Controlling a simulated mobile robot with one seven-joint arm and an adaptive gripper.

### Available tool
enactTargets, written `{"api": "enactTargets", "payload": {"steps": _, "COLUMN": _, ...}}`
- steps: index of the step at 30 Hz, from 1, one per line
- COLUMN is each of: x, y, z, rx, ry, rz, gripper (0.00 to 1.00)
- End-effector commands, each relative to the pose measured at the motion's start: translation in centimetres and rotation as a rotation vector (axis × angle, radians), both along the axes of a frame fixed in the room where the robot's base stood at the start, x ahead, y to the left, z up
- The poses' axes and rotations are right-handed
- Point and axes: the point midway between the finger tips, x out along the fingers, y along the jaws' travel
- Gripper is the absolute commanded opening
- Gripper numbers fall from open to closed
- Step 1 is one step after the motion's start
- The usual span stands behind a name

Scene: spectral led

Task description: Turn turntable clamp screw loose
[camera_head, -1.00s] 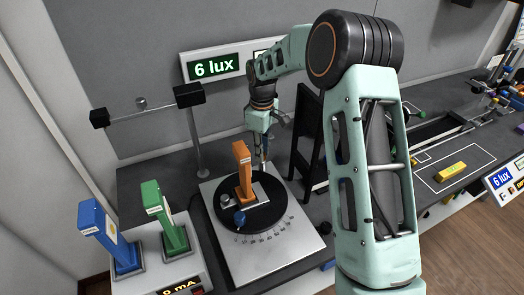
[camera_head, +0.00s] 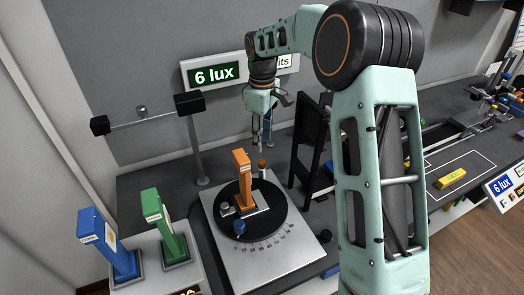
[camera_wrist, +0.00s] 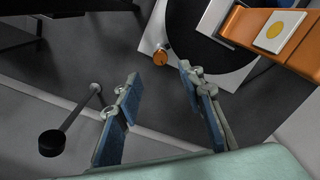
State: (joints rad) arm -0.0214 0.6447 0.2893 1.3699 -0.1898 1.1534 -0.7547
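The turntable is a black disc (camera_head: 268,226) on a pale square base (camera_head: 288,250), with a degree scale along its front edge. An orange upright block (camera_head: 242,182) stands on the disc. A small orange knob (camera_head: 262,164) sits at the back of the base; it also shows in the wrist view (camera_wrist: 160,58). A blue knob (camera_head: 239,228) is at the front of the disc. Which knob is the clamp screw is not labelled. My gripper (camera_head: 262,145) is above and behind the orange knob, apart from it. In the wrist view my gripper (camera_wrist: 162,90) is open and empty.
Blue (camera_head: 108,241) and green (camera_head: 164,228) blocks stand at the front left. A post with a crossbar (camera_head: 195,140) rises behind the turntable. A black frame (camera_head: 308,140) stands close on the right. The lux display (camera_head: 215,75) is on the wall side.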

Motion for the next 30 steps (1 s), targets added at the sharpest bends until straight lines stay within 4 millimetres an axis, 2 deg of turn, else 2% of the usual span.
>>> {"api": "enactTargets", "payload": {"steps": 3, "x": 0.1, "y": 0.0, "z": 1.9, "rx": 0.001, "ry": -0.003, "rz": 0.0, "gripper": 0.36}}
{"api": "enactTargets", "payload": {"steps": 7, "x": 0.0, "y": 0.0, "z": 3.1, "rx": 0.001, "ry": -0.002, "rz": 0.001, "gripper": 0.36}}
{"api": "enactTargets", "payload": {"steps": 25, "x": 0.0, "y": 0.0, "z": 3.5, "rx": 0.0, "ry": 0.0, "rz": -0.001, "gripper": 0.36}}
{"api": "enactTargets", "payload": {"steps": 30, "x": -0.9, "y": 0.3, "z": 5.4, "rx": -0.026, "ry": -0.007, "rz": -0.054, "gripper": 0.36}}
